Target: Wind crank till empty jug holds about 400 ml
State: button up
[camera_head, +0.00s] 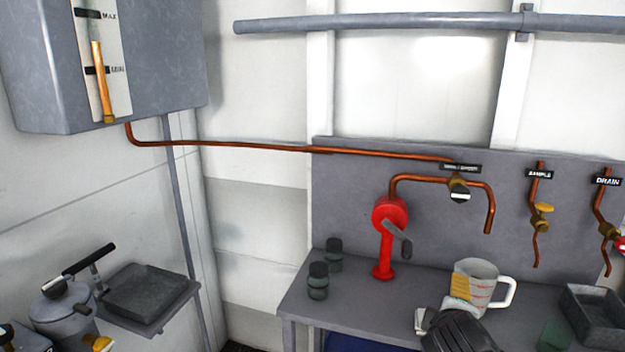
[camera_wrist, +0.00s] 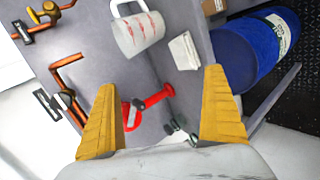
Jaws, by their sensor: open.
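The clear jug (camera_head: 484,272) with red markings stands upright on the bench, roughly below the end of a copper spout (camera_head: 489,225). I see no liquid in it; its front is partly hidden by my gripper. It also shows in the wrist view (camera_wrist: 138,35). The red pump (camera_head: 382,250) stands left of the jug, with a grey crank (camera_head: 399,233) ending in a dark knob. The pump also shows between my fingers in the wrist view (camera_wrist: 154,98). My gripper (camera_wrist: 159,80), with yellow fingers, is open and empty, apart from the crank.
A brass valve (camera_head: 458,188) sits on the pipe above the jug. Sample (camera_head: 543,217) and drain (camera_head: 608,230) valves are at right. Small dark jars (camera_head: 318,283) stand left of the pump. A grey tray (camera_head: 590,325) is at right.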

jog(key=s+a+f+m+g+y, duration=0.1)
jog(key=s+a+m+y, duration=0.1)
jog(key=s+m, duration=0.3)
jog(key=s+a+f+m+g+y, duration=0.1)
jog(key=s+a+m+g+y, duration=0.1)
jog(key=s+a+m, duration=0.3)
jog(key=s+m+y, duration=0.1)
jog(key=s, duration=0.2)
jog(key=shift+s+a+m, duration=0.2)
jog(key=shift+a+m, duration=0.1)
jog(key=shift+f, duration=0.1)
dwell(1.9)
